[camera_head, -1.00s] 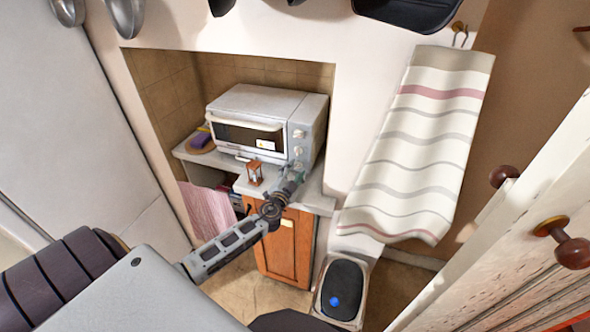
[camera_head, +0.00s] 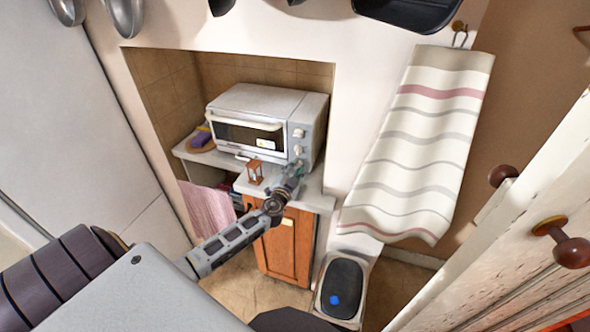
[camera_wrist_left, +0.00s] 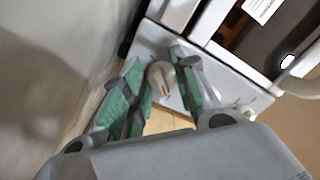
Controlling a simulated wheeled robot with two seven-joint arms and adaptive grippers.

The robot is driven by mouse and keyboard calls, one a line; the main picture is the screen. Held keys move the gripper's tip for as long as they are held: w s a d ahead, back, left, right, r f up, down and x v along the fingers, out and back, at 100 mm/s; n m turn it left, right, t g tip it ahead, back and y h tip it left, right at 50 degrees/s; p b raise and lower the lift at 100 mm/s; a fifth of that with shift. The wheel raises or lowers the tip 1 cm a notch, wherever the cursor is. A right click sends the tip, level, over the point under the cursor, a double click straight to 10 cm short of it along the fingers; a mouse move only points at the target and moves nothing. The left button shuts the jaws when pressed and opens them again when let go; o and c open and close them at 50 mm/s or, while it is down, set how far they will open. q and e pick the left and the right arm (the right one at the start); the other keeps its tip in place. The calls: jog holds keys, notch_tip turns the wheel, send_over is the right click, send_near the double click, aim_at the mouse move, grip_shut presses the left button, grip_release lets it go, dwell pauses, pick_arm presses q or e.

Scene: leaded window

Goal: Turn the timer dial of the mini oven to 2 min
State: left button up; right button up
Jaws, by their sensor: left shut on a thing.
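The white mini oven (camera_head: 262,102) stands on a counter in a tiled niche, its control panel on the right of its front. Two grey dials, an upper one (camera_head: 299,133) and a middle one (camera_head: 298,150), show in the head view. My left gripper (camera_head: 295,168) is at the lower end of the panel and covers the lowest dial there. In the left wrist view, the green fingers of my left gripper (camera_wrist_left: 160,88) are on either side of a dial (camera_wrist_left: 161,78) with a reddish pointer mark. The dial's scale is not readable. My right gripper is not in view.
A small hourglass (camera_head: 254,171) stands on the counter (camera_head: 313,196) in front of the oven, close to my left arm. A striped towel (camera_head: 420,145) hangs at the right, above a bin (camera_head: 342,285).

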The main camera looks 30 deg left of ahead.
pick_arm(q)
jog(key=shift+m+b, duration=0.5)
jog(key=shift+b, duration=0.1)
jog(key=shift+m, duration=0.3)
jog(key=o, duration=1)
jog(key=shift+c, duration=0.2)
jog(key=shift+s, duration=0.1)
